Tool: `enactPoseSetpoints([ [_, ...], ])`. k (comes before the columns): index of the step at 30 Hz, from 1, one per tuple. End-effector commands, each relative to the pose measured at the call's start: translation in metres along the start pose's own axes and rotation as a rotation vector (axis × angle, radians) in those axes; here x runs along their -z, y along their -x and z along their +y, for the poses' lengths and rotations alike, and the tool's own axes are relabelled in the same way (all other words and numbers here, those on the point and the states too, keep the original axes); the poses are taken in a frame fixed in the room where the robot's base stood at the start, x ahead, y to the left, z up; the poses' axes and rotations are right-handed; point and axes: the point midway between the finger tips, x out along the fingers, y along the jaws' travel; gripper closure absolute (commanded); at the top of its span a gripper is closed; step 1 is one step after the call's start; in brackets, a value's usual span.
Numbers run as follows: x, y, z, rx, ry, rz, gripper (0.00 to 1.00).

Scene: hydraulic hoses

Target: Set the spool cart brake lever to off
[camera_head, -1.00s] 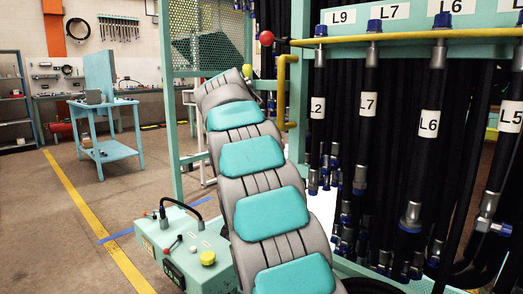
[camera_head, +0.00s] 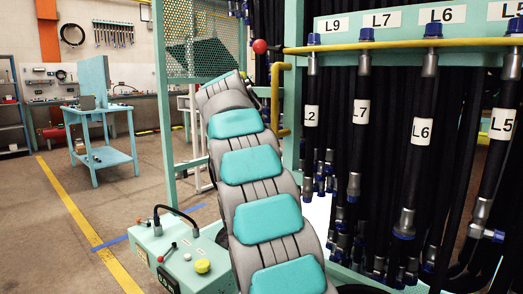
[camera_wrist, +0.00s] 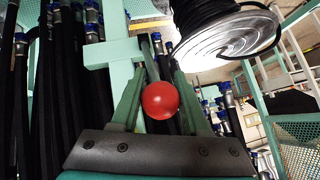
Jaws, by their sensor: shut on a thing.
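The brake lever's red ball knob (camera_head: 260,46) shows in the head view just beyond the upper end of my arm, with a short dark stem below it. In the wrist view the red knob (camera_wrist: 160,100) sits between the fingers of my gripper (camera_wrist: 156,62). The fingers are closed in on the lever; the exact contact is partly hidden by the knob. My gripper is hidden behind my arm in the head view. The cart's spool (camera_wrist: 226,36), a silver disc with black hose wound on it, is at the top of the wrist view. No off marking is readable.
A hose rack (camera_head: 400,26) with labelled black hoses fills the right. A yellow pipe handle (camera_head: 282,98) and a mesh panel (camera_head: 205,38) stand near the lever. A teal control box (camera_head: 180,258) is at lower left. Open floor lies left, with a blue workbench (camera_head: 100,140) beyond.

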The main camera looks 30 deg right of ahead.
Motion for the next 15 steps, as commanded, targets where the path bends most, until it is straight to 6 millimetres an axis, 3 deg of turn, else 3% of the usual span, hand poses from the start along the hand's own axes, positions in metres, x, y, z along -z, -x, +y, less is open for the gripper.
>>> enactPoseSetpoints([
  [4, -0.002, -0.0015, -0.0003, 0.0, 0.0, -0.004, 1.0],
  [5, -0.0022, -0.0016, -0.0002, -0.001, 0.0, -0.005, 0.53],
  [12, -0.0023, -0.0014, 0.0, -0.002, 0.0, -0.005, 0.27],
  [15, -0.0023, -0.0014, 0.0, -0.002, 0.001, -0.004, 0.27],
])
